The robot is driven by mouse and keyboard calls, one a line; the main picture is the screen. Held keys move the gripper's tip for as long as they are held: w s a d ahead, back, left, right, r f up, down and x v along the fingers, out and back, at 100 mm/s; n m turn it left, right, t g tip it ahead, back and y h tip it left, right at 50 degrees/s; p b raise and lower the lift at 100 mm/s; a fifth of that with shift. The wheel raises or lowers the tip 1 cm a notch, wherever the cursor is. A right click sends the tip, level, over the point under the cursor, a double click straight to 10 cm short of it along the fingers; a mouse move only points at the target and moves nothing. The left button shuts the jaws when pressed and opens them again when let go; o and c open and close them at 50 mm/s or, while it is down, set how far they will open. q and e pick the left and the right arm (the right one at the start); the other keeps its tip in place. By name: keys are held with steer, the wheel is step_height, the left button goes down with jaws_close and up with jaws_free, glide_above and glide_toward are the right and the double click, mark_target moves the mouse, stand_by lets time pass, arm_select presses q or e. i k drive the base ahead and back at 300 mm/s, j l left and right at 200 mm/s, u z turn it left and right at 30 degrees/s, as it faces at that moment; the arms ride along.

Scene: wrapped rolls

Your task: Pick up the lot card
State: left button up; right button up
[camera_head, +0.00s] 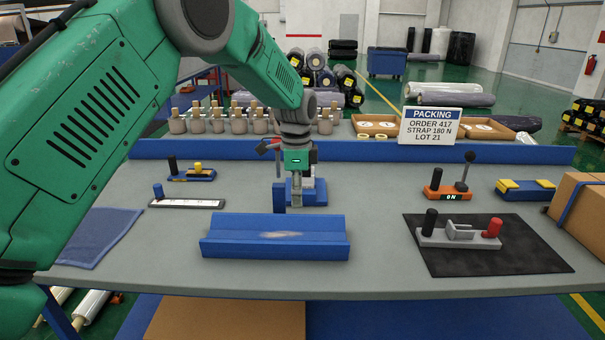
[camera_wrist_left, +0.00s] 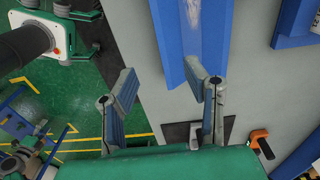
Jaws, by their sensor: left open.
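I cannot make out a lot card for sure. A white sign (camera_head: 430,126) reading "PACKING ORDER 417 STRAP 180 N LOT 21" stands at the back right. A flat white strip in a dark frame (camera_head: 187,203) lies left of centre, with a blue knob at its left end. My left gripper (camera_head: 288,198) points down behind the blue trough (camera_head: 275,247), in front of a small blue stand (camera_head: 316,194) that it partly hides. In the left wrist view, the left gripper (camera_wrist_left: 162,85) has its fingers apart with nothing between them.
A black mat (camera_head: 545,258) carries a grey fixture (camera_head: 459,236) with black and red knobs. An orange lever unit (camera_head: 447,192) stands behind it. A blue cloth (camera_head: 93,237) lies at left, a cardboard box (camera_head: 584,212) at right. Bare table (camera_head: 375,215) shows right of the trough.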

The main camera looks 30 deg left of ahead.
mark_target(308, 179)
steer(key=i+j, duration=0.8)
steer(key=i, duration=0.1)
